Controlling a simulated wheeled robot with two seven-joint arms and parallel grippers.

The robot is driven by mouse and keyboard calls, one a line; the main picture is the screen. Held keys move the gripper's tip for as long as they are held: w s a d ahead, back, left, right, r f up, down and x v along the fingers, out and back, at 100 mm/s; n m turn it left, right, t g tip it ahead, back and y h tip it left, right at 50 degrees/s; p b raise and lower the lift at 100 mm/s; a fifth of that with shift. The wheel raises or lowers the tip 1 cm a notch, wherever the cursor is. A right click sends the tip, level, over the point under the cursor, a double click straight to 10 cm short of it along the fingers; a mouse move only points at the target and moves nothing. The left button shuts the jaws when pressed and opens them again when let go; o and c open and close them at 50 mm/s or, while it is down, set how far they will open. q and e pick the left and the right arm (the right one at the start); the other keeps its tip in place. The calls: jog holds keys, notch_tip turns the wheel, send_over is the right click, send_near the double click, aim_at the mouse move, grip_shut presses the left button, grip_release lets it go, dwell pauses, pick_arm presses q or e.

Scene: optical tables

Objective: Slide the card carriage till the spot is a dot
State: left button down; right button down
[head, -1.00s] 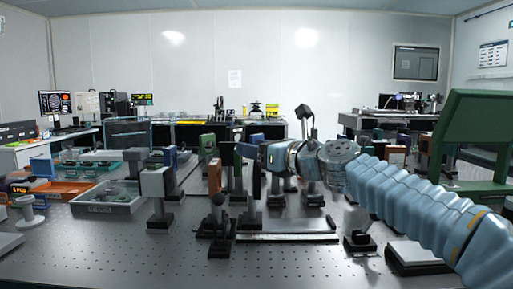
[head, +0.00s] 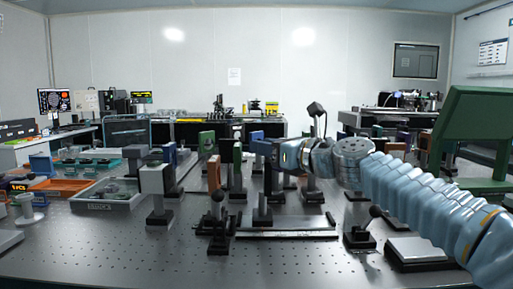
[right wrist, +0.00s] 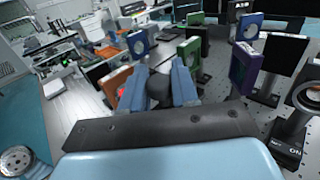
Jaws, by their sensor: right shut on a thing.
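My right gripper (head: 279,155) reaches in from the right over the middle of the optical table. In the right wrist view its blue fingers (right wrist: 157,87) are shut on a dark rounded knob (right wrist: 158,89). My left gripper is out of view.
A ball-topped lever on a black base (head: 360,239) stands to the right. A grey block mount (head: 153,180) and a grey tray (head: 105,205) are at left. The front of the table is clear.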

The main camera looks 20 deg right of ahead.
jog(key=shift+s+d+r, duration=0.2)
jog(key=shift+d+r, duration=0.2)
jog(key=shift+d, duration=0.1)
jog(key=shift+a, duration=0.15)
jog(key=c, duration=0.9)
grip_release()
jog(key=shift+w+f, duration=0.1)
jog(key=b+v, duration=0.1)
jog(key=v, duration=1.2)
jog(key=shift+s, duration=0.35)
